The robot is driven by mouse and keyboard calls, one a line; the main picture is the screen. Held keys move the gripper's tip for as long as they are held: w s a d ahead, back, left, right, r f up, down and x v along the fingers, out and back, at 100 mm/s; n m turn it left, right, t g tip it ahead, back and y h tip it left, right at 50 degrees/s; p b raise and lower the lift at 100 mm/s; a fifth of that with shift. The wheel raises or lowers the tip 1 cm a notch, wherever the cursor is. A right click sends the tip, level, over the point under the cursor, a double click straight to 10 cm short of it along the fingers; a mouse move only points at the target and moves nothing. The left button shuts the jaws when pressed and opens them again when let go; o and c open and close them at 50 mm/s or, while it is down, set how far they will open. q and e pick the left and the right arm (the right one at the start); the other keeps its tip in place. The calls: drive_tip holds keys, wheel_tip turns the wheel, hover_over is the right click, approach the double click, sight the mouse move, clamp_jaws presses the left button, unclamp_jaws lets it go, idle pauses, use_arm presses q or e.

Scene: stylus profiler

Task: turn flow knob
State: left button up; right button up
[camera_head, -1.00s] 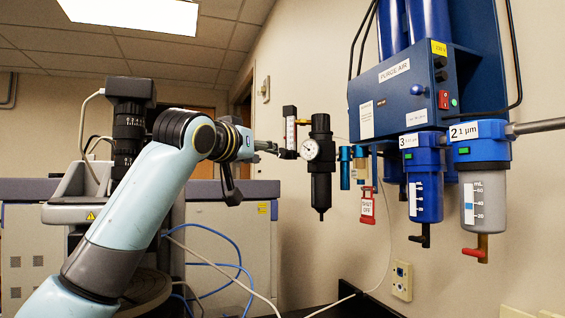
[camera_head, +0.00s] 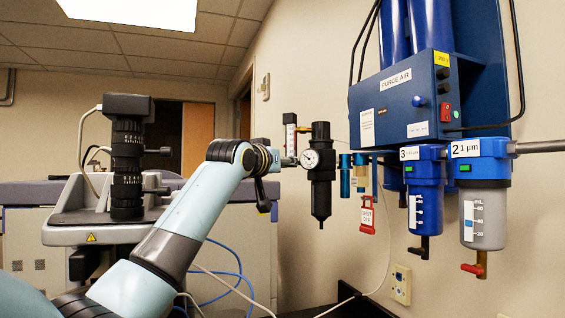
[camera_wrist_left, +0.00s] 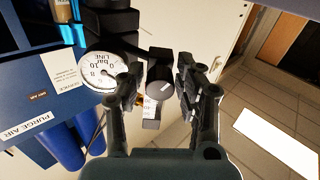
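The flow knob (camera_wrist_left: 160,88) is a black round knob with a white line on its face. In the left wrist view it sits between the two fingers of my left gripper (camera_wrist_left: 160,92), with a visible gap on each side. The gripper is open. In the head view my left gripper (camera_head: 287,162) is at the lower end of the small flow meter (camera_head: 290,133), and the knob there is hard to make out behind it. My right gripper is not in view.
A round pressure gauge (camera_head: 310,159) on the black regulator (camera_head: 321,185) is close beside the gripper; the gauge also shows in the left wrist view (camera_wrist_left: 103,71). A red shut-off tag (camera_head: 368,217) and blue filter housings (camera_head: 424,190) are farther right on the wall.

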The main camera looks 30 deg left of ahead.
use_arm(q)
clamp_jaws()
drive_tip(key=shift+n, duration=0.3)
unclamp_jaws()
drive_tip(key=shift+s, duration=0.15)
drive_tip(key=s, duration=1.1)
drive_tip(key=shift+s+d, duration=0.35)
drive_tip(key=shift+s, duration=0.05)
